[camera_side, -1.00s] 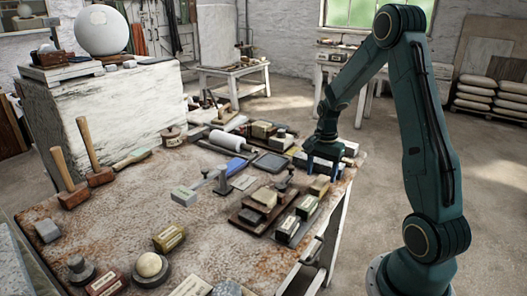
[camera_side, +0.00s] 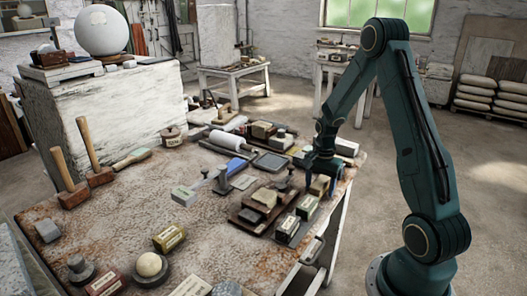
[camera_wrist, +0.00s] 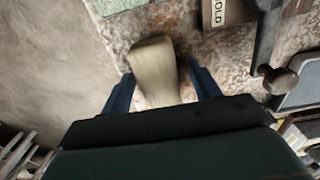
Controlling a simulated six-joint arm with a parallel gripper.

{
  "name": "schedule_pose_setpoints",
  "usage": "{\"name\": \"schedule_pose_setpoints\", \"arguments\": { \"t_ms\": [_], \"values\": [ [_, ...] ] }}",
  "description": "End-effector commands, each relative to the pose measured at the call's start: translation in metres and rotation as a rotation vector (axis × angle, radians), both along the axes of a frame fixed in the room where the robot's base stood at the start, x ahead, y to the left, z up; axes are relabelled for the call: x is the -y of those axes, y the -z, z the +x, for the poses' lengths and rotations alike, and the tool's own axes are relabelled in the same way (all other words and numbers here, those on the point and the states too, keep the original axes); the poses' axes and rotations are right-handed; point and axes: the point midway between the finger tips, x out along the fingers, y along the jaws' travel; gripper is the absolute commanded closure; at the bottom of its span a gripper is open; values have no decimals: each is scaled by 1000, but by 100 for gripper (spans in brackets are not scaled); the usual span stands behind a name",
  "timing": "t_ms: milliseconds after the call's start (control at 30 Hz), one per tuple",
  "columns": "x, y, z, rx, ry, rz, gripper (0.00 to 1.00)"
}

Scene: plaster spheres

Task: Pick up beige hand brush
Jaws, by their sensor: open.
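The beige hand brush (camera_wrist: 155,72) lies near the table's right edge. In the wrist view it extends between the two blue fingers of my gripper (camera_wrist: 161,80), and its lower end is hidden by the gripper body. In the side view the brush (camera_side: 320,187) is a small tan block right at my gripper (camera_side: 322,178), partly covered by it. The fingers are apart, with a gap visible on each side of the brush. I cannot tell the exact height of the fingertips.
A green-topped block (camera_side: 307,206) and a dark block (camera_side: 287,229) stand just in front of the brush. A brown wooden board (camera_side: 253,220) with a beige block lies to the left. A dark tray (camera_side: 270,162) is behind. The table's right edge is close by.

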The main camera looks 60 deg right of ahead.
Motion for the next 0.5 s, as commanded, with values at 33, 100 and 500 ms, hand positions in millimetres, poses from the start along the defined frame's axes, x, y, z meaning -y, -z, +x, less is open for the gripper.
{"name": "schedule_pose_setpoints", "arguments": {
  "t_ms": [33, 100, 500],
  "values": [
    [0, 0, 0, 0, 0, 0, 38],
    [0, 0, 0, 0, 0, 0, 38],
    [0, 0, 0, 0, 0, 0, 88]
  ]
}}
